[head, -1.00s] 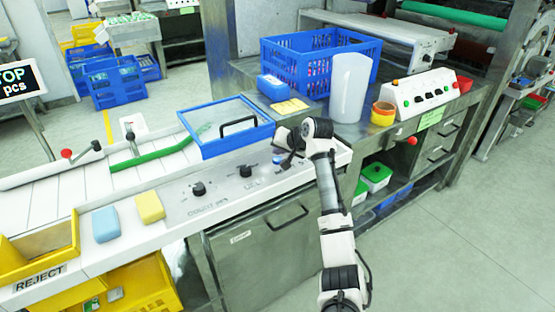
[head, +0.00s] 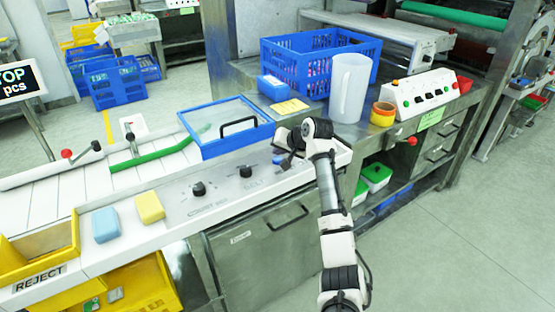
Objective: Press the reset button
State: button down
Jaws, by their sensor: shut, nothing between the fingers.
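The white control panel (head: 222,194) runs along the front of the conveyor. It carries two black knobs, one by the COUNT lettering (head: 199,189) and one by the BELT lettering (head: 246,171). A small blue button (head: 278,160) shows on the panel's right part, and no reset label is readable there. My gripper (head: 285,153) is at the panel's right end, just over or beside the blue button. Its fingers are small, dark and partly hidden by my wrist; they are shut and empty. I cannot tell whether they touch the button.
A blue-framed clear lid (head: 218,145) with a black handle lies just behind the gripper. A clear jug (head: 348,92), orange cups (head: 383,114) and a switch box (head: 425,93) stand on the steel bench. Blue and yellow blocks (head: 150,207) sit at left.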

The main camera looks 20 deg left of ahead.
jog(key=shift+f, duration=0.15)
dwell(0.5)
jog(key=shift+f, duration=0.3)
jog(key=shift+f, duration=0.5)
dwell(0.8)
jog(key=shift+r, duration=0.1)
jog(key=shift+r+p, duration=0.8)
jog(key=shift+p, duration=0.15)
jog(key=shift+r+p, duration=2.1)
jog(key=shift+r, duration=0.4)
